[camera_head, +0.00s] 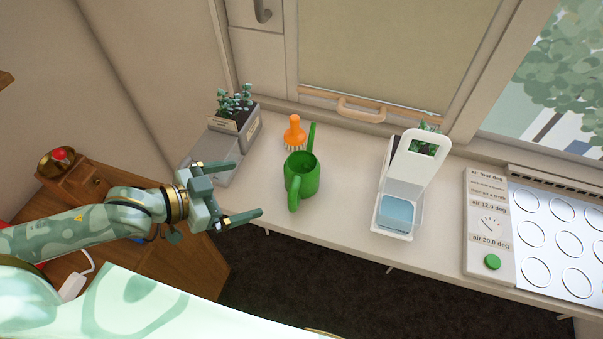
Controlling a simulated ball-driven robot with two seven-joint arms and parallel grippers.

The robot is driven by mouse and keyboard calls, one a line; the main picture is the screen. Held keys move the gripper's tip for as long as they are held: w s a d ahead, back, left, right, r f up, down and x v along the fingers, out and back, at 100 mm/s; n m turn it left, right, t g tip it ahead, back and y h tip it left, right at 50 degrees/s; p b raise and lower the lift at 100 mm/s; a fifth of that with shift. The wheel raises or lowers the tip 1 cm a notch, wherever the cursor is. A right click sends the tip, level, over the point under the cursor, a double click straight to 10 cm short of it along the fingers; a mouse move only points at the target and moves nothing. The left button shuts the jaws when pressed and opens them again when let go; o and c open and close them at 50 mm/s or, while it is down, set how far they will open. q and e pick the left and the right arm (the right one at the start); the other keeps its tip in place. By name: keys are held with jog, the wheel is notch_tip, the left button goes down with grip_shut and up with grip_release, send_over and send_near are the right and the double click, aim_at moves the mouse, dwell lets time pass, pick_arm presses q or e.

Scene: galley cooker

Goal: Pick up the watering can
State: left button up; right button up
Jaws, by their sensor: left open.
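The green watering can (301,178) stands upright on the pale counter. Its spout points to the back and its handle faces the front. My left gripper (248,190) is open and empty. It is left of the can, with its two fingers pointing right toward it, and a gap shows between them in the picture. My right gripper is not in view.
An orange brush (295,133) stands just behind the can. A grey planter (249,130) is at the back left. A white stand with a blue container (396,212) is to the right, before a control panel (489,225). The counter's front edge (330,247) is near.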

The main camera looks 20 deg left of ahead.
pick_arm(q)
jog(key=a+r+h, duration=0.1)
jog(key=r, duration=0.1)
jog(key=b, duration=0.3)
send_near(292, 167)
jog(key=shift+n, duration=0.4)
jog(key=x, duration=0.5)
jog(key=shift+w+d+f, duration=0.1)
jog(key=shift+d+f, duration=0.05)
jog(key=shift+d, duration=0.15)
jog(key=b+x, duration=0.1)
jog(key=x, duration=0.4)
jog(key=shift+w, duration=0.3)
jog(key=shift+s, duration=0.1)
jog(key=c, duration=1.3)
